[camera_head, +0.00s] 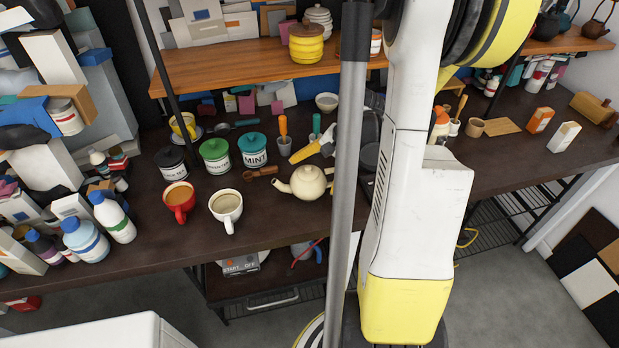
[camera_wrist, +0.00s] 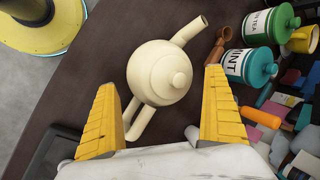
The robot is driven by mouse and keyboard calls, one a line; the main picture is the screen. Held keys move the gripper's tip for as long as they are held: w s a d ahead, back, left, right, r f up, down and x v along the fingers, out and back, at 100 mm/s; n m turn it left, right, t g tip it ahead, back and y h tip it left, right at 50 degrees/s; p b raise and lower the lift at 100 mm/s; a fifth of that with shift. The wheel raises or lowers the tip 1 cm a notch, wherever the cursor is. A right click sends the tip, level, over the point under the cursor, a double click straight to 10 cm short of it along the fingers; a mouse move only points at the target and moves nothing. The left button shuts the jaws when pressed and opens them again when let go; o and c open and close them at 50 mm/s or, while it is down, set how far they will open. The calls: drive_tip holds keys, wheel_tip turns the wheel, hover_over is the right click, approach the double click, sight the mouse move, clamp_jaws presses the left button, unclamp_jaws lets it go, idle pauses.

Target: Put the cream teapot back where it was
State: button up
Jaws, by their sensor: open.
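The cream teapot (camera_head: 303,183) stands upright on the dark counter (camera_head: 258,203), its spout pointing left in the head view. In the wrist view the teapot (camera_wrist: 158,74) lies ahead of my gripper (camera_wrist: 162,82), with its lid knob facing the camera. Its spout points to the upper right and its handle reaches down between the two yellow fingers. The fingers are spread wide, with nothing clamped between them. In the head view a yellow finger (camera_head: 304,153) shows just behind the teapot; my arm hides the rest of the gripper.
A mint canister (camera_head: 253,151), a green tea canister (camera_head: 215,157) and a black canister stand left of the teapot. A wooden scoop (camera_head: 260,173) lies close to its spout. A white cup (camera_head: 226,208) and a red cup (camera_head: 179,200) stand front left.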

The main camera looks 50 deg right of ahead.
drive_tip(key=p+v, duration=0.3)
drive_tip(key=v, duration=0.5)
drive_tip(key=a+r+n+t+h, duration=0.1)
drive_tip(key=a+r+n, duration=0.2)
drive_tip(key=a, duration=0.6)
drive_tip(key=a+r+n+t+h, duration=0.1)
drive_tip(key=a+r+n, duration=0.3)
drive_tip(key=a, duration=0.6)
drive_tip(key=s+a+r+n+h, duration=0.1)
drive_tip(key=a+r+n, duration=0.3)
drive_tip(key=a+n, duration=0.3)
drive_tip(key=a, duration=0.2)
drive_tip(key=shift+a+r+n+t+b, duration=0.25)
drive_tip(key=shift+a+n+t+b, duration=0.05)
drive_tip(key=shift+a+t, duration=0.1)
drive_tip(key=shift+f, duration=0.25)
